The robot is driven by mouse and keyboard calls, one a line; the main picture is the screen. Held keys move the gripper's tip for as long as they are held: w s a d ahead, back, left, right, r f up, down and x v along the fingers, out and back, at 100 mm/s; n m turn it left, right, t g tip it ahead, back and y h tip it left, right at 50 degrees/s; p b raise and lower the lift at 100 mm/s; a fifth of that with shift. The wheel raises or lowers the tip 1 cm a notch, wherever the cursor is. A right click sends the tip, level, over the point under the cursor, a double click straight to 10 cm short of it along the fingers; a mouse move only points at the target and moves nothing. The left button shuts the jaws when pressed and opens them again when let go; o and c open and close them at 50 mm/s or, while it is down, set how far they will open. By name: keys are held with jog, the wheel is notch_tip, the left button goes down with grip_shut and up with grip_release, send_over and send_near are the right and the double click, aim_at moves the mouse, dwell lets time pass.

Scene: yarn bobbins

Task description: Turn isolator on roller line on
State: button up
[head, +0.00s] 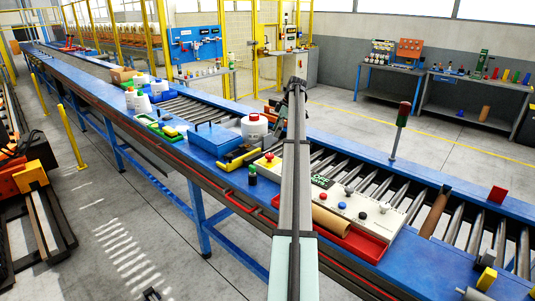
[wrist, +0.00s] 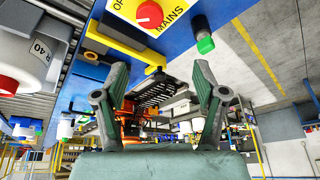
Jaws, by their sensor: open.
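The isolator's red knob (wrist: 149,15) sits on a yellow plate (wrist: 172,38) lettered "MAINS" at the top edge of the wrist view. Part of another word, "OF", shows left of the knob; the rest is cut off. In the head view, a small yellow box with a red knob (head: 269,156) stands on the roller line, left of my arm, and looks like the same isolator. My gripper (wrist: 160,82) is open and empty, its two fingers apart from the knob, which lies above them in the wrist view. The knob's pointer direction is not clear.
A white button panel (head: 365,210) and a red tray (head: 350,241) lie to the right. A signal post (head: 399,125) rises behind the rollers.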

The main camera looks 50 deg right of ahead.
jog(key=s+d+r, duration=0.2)
jog(key=d+r, duration=0.1)
send_near(270, 155)
jog(key=x, duration=0.9)
jog(key=shift+w+p, duration=0.15)
jog(key=shift+p, duration=0.25)
jog(key=c, duration=1.1)
